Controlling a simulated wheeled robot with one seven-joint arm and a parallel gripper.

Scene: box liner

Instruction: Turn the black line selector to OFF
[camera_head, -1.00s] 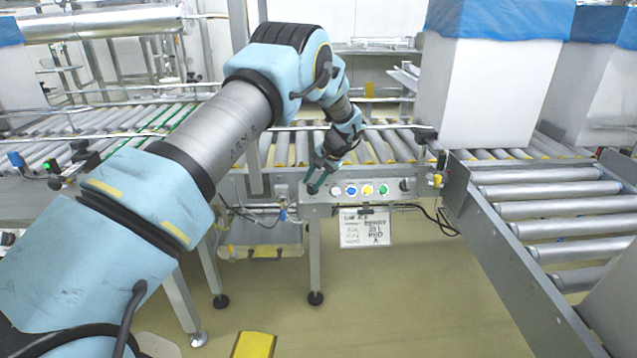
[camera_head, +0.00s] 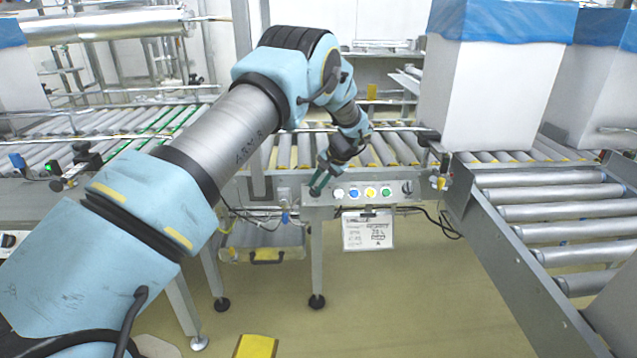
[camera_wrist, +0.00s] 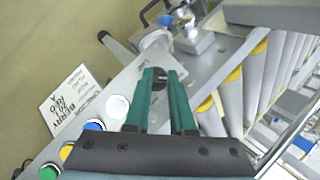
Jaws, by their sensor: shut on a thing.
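The grey control panel (camera_head: 349,203) sits on the front of the conveyor, with white, blue, yellow and green buttons in a row. The black line selector (camera_wrist: 158,73) is at the panel's left end in the head view, beside the white button (camera_wrist: 117,106). My gripper (camera_head: 316,189) is at that left end. In the wrist view, the teal fingers of my gripper (camera_wrist: 160,73) are shut on the selector, one on each side. The fingers hide most of the knob, so I cannot read its setting.
Another black knob (camera_head: 407,187) is at the panel's right end. A paper sign (camera_head: 367,231) hangs below the panel. Roller conveyor (camera_head: 390,150) lies behind it, and a side conveyor (camera_head: 550,206) stands at the right. A tall white box (camera_head: 490,95) stands behind.

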